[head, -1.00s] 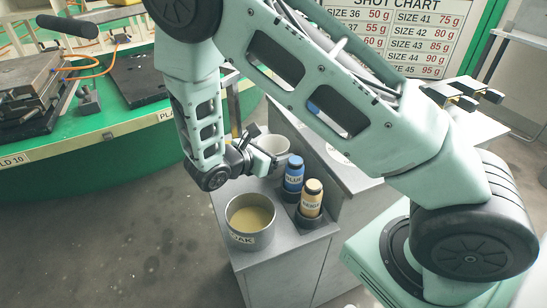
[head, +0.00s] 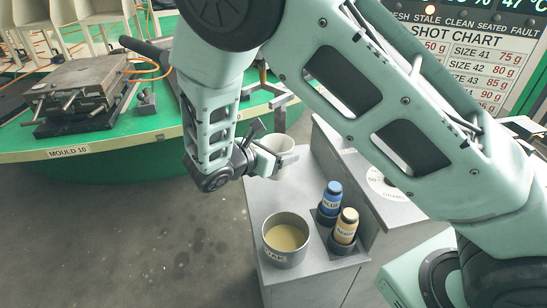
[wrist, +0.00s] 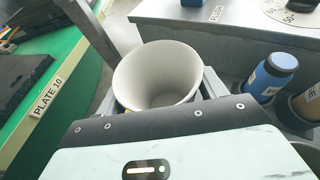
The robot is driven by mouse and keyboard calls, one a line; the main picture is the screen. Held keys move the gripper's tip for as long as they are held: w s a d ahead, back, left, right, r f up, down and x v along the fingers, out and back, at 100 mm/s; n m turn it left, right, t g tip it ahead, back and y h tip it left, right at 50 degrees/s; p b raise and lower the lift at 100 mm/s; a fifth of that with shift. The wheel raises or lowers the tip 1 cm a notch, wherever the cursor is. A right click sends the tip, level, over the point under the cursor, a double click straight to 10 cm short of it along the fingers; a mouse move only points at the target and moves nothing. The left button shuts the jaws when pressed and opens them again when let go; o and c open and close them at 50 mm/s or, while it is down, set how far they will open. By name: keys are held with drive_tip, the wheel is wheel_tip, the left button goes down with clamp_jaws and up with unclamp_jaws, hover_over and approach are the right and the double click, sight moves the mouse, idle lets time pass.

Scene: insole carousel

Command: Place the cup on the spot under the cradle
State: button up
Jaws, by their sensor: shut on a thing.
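My gripper (head: 274,162) is shut on a white cup (head: 281,145), which stands upright and open-topped between the fingers. In the wrist view the cup (wrist: 155,78) fills the middle; its inside looks empty and its lower part is hidden by my gripper. In the head view the cup is at the far left corner of the grey cabinet top; I cannot tell its height above it. A grey metal bracket (head: 279,101) stands just behind the cup, perhaps the cradle. It also shows as a post in the wrist view (wrist: 88,28). The spot under it is hidden.
A pot of tan liquid (head: 287,240), a blue bottle (head: 330,200) and a beige bottle (head: 345,227) stand on the cabinet top (head: 262,200). A raised grey panel (head: 345,165) borders its right. The green carousel (head: 110,150) with a mould lies left.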

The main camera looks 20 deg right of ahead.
drive_tip(key=w+a+f+n+t+y+p, duration=0.2)
drive_tip(key=a+f+n+t+p, duration=0.15)
drive_tip(key=a, duration=0.85)
drive_tip(key=r+x, duration=0.1)
drive_tip(key=x, duration=0.4)
drive_tip(key=p+x, duration=0.1)
drive_tip(key=x, duration=0.5)
drive_tip(key=d+r+p+x, duration=0.1)
drive_tip(key=x, duration=0.5)
drive_tip(key=shift+w+d+r, duration=0.15)
drive_tip(key=shift+d+r, duration=0.05)
drive_tip(key=shift+r, duration=0.1)
drive_tip(key=shift+f+m, duration=0.25)
drive_tip(key=shift+f, duration=0.1)
drive_tip(key=shift+f, duration=0.15)
drive_tip(key=o, duration=1)
drive_tip(key=shift+c, duration=0.2)
